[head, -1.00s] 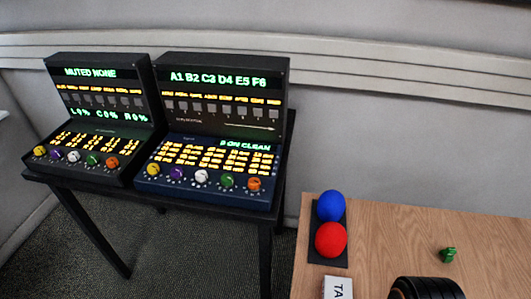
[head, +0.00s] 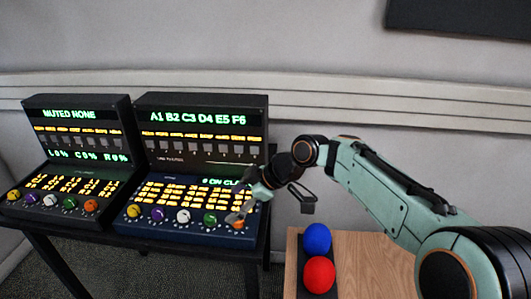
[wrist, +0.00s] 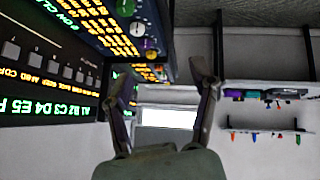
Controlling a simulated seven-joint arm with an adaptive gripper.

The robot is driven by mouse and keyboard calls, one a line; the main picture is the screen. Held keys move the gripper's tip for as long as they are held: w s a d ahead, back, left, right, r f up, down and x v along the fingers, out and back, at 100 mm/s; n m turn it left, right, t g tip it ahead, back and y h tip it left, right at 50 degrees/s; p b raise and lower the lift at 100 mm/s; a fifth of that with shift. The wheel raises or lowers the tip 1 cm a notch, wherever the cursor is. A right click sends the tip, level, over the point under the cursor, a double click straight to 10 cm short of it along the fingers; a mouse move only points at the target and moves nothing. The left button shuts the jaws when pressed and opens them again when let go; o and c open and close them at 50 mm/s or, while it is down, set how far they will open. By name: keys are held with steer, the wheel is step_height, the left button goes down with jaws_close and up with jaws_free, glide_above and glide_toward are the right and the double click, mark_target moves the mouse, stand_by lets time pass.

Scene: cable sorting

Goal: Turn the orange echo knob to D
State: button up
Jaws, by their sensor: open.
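The right console (head: 196,232) is dark blue with a lit screen and a front row of yellow, purple, white, green and orange knobs. The orange knob does not show there. The knob's pointer and letter marks are too small to read.
The left console (head: 62,212) has a similar knob row, with its own orange knob (head: 91,206). Close left of the gripper is the green knob (head: 210,219).

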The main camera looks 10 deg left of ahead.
steer(key=w+f+y, duration=0.3)
steer(key=w+f, duration=0.1)
steer(key=w, duration=0.2)
steer(key=m+y, duration=0.2)
steer(key=m, duration=0.1)
glide_toward(238, 222)
steer(key=shift+g, duration=0.3)
steer(key=a, duration=0.1)
steer(key=w+a+f, duration=0.1)
steer(key=a, duration=0.1)
steer(key=shift+w+a+f, duration=0.3)
steer(key=shift+a, duration=0.1)
steer(key=shift+w+f, duration=0.15)
steer(key=x, duration=0.6)
jaws_close()
